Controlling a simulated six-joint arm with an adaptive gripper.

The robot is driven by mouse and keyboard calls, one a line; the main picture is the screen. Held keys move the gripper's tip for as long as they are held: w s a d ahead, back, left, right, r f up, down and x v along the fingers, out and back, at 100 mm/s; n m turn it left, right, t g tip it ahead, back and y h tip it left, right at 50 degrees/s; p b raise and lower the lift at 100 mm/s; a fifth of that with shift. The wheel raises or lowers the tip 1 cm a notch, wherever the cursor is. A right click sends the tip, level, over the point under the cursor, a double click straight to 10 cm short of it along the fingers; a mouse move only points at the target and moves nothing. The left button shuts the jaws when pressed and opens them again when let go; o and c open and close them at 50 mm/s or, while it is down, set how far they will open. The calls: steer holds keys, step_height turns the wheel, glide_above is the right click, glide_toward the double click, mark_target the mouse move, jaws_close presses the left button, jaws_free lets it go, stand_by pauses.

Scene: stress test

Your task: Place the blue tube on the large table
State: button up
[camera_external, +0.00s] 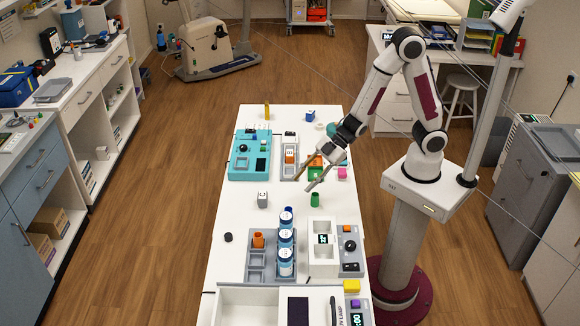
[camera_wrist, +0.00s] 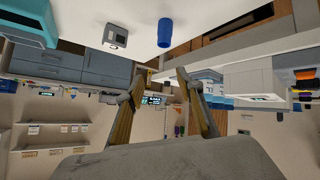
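The blue tube (camera_external: 288,210) appears to stand on the white large table (camera_external: 225,215), just behind the row of white bottles in the external view. In the wrist view, which is upside down, a blue cylinder, likely this tube (camera_wrist: 165,32), shows near the top, beyond the fingertips. My gripper (camera_external: 305,184) is above the table, up and right of the blue tube, with its fingers pointing down and left. In the wrist view my gripper (camera_wrist: 158,71) is open with nothing between its fingers. The blue tube's base is partly hidden by the bottles in the external view.
A green tube (camera_external: 315,200) stands close below my gripper. White bottles (camera_external: 286,254) stand near a grey rack holding an orange tube (camera_external: 258,240). Bare table lies at left.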

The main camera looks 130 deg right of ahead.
steer(key=s+a+r+m+g+h, duration=0.1)
steer(key=s+a+r, duration=0.3)
steer(key=a+r, duration=0.15)
steer(key=s+a+r+g, duration=0.2)
steer(key=s+a+r, duration=0.1)
steer(key=a+r, duration=0.25)
steer(key=s+a+r+y, duration=0.1)
steer(key=s+a+r, duration=0.1)
steer(key=s+a, duration=0.4)
steer(key=s+a+r+g+y, duration=0.1)
steer(key=s+a+r+y, duration=0.1)
steer(key=s+a, duration=0.4)
steer(key=s, duration=0.2)
steer(key=shift+s+a+r+g, duration=0.15)
steer(key=shift+s+r+g, duration=0.15)
steer(key=shift+s, duration=0.1)
